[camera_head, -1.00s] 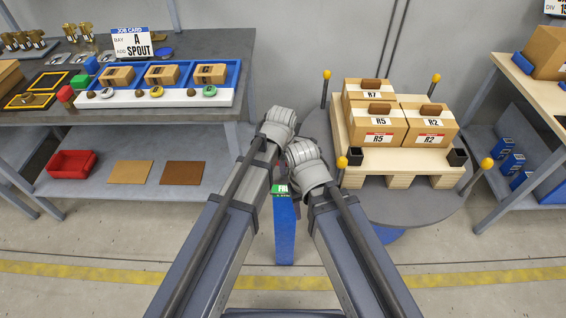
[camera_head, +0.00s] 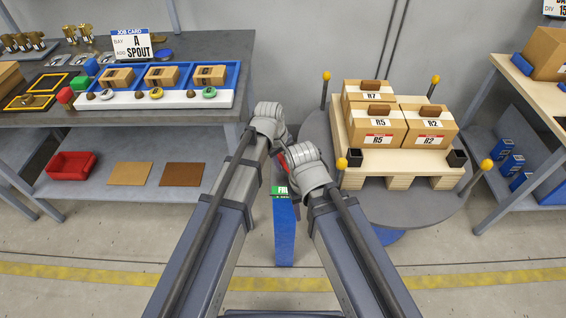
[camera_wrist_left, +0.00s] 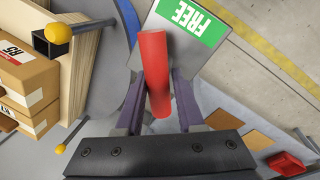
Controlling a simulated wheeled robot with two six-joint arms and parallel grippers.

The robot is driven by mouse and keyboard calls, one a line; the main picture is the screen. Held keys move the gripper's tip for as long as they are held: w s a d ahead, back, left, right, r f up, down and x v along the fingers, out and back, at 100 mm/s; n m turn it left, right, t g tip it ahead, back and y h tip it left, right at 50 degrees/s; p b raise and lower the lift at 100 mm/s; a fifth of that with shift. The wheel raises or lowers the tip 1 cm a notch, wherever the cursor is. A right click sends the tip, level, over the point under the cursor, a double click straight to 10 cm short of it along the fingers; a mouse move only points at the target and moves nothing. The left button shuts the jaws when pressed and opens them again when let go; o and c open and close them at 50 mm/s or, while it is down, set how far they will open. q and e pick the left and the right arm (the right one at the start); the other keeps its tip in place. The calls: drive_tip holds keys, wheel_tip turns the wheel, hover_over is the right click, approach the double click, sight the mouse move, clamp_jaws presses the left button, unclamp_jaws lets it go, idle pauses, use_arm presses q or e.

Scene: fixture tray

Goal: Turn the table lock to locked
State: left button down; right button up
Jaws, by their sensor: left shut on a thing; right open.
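The table lock is on a blue post (camera_head: 284,235) just left of the round grey table (camera_head: 405,208). Its green sign (camera_wrist_left: 188,18) reads FREE; it also shows on the post top in the head view (camera_head: 281,191). A red lever (camera_wrist_left: 155,75) stands over the lock plate. My left gripper (camera_wrist_left: 157,92) is shut on this lever, with one finger on each side. In the head view the left gripper's fingers are hidden by the wrists. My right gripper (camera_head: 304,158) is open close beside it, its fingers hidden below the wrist.
The round table bears a pallet (camera_head: 375,160) with several labelled cartons and yellow-topped posts at its corners. A workbench (camera_head: 215,60) with a blue tray (camera_head: 232,75) stands left; another bench stands right. My two forearms are close together around the post.

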sight(280, 160)
use_arm(q)
drive_tip(key=m, duration=0.4)
drive_tip(key=m+g, duration=0.1)
drive_tip(key=shift+w+d+m, duration=0.15)
drive_tip(key=shift+d+m, duration=0.1)
drive_tip(key=shift+m, duration=0.15)
idle(0.4)
drive_tip(key=c, duration=0.5)
unclamp_jaws()
drive_tip(key=shift+r, duration=0.1)
drive_tip(key=r+p, duration=0.2)
drive_tip(key=a+r+p, duration=0.1)
drive_tip(key=r+p, duration=0.4)
drive_tip(key=shift+a+r+p, duration=0.25)
drive_tip(key=shift+p, duration=0.1)
